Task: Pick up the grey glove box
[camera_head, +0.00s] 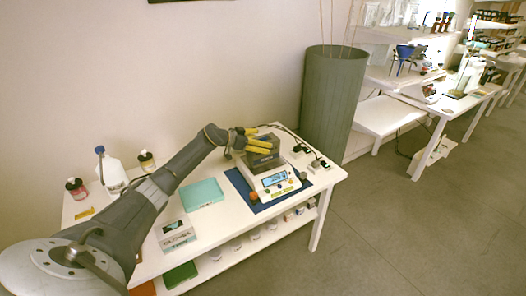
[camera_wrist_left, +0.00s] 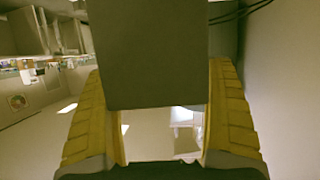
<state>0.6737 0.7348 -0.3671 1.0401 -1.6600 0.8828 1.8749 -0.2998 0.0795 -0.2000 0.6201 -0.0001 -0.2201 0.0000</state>
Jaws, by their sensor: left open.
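A dark grey box (camera_head: 263,160) stands on the white balance (camera_head: 275,182) at the right end of the near table. I take it for the grey glove box, though its label cannot be read. In the left wrist view the grey box (camera_wrist_left: 150,55) fills the upper middle, between the two yellow fingers. My left gripper (camera_head: 260,141) is open at the top of this box; whether the fingers touch it is unclear. A smaller grey-and-teal printed carton (camera_head: 177,234) lies at the table's front left. My right gripper is not in view.
A teal box (camera_head: 203,194) lies left of the blue mat (camera_head: 243,186) under the balance. A white bottle (camera_head: 111,170) and small jars stand at the back left. A tall grey bin (camera_head: 332,100) stands behind the table's right end.

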